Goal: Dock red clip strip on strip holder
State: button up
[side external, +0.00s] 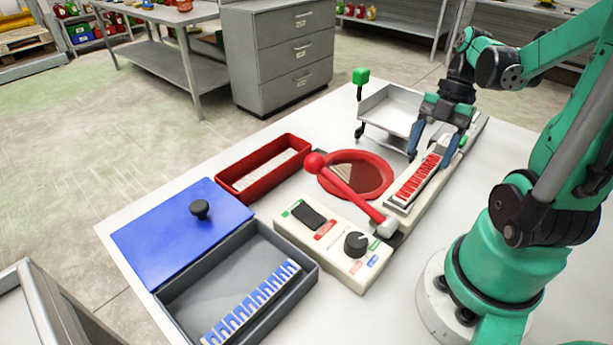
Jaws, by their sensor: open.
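The red clip strip (417,181), a pale strip with a row of red clips, lies lengthwise on the long cream strip holder (424,205) right of the table's middle. I cannot tell whether it is fully seated. My gripper (433,157) points down over the far end of the strip, its two blue fingers open and apart. The fingertips are close to the strip's far end; whether they touch anything is unclear. The gripper partly hides the holder's far part.
A red-handled lever (345,189) slants over a red round dish (376,163). A control box (335,243) with a black knob stands in front. A red bin (264,169), a grey box (236,285) with blue clips, its blue lid (180,232) and a metal tray (388,112) surround these.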

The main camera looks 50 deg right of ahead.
jog(key=v, duration=0.8)
jog(key=w+a+f+m+t+h, duration=0.1)
jog(key=w+a+m+t, duration=0.1)
jog(key=a+m, duration=0.3)
jog(key=w+a+f+m+t+h, duration=0.1)
jog(key=w+a+m+t+h, duration=0.1)
jog(key=w+a+m, duration=0.2)
jog(key=w+a+f+m+t+h, duration=0.1)
jog(key=w+a+m, duration=0.3)
jog(key=a+m, duration=0.4)
jog(key=shift+w+t+h, duration=0.1)
jog(key=shift+t+h, duration=0.3)
jog(key=shift+t, duration=0.4)
jog(key=shift+w+a+m+t, duration=0.1)
jog(key=shift+a+m+t, duration=0.2)
jog(key=shift+a+m, duration=0.15)
